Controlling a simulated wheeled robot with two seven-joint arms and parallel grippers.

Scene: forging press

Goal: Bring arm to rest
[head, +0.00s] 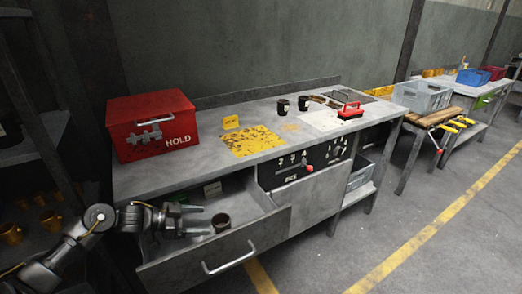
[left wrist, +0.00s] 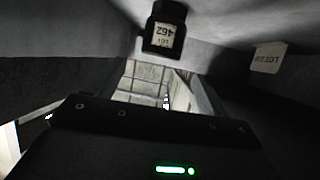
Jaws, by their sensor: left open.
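My left gripper (head: 207,224) is over the open drawer (head: 215,250) of the grey workbench, its arm coming in from the left. Its fingers (left wrist: 165,85) are apart with nothing seen between them. My right gripper is not in view.
The bench top (head: 200,165) carries a red HOLD box (head: 150,125), a yellow mat (head: 252,140), two dark cups and a red-handled tool (head: 350,111). A pale label card (left wrist: 268,57) is in the drawer. A dark shelf (head: 35,140) stands at the left. The floor at right is clear.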

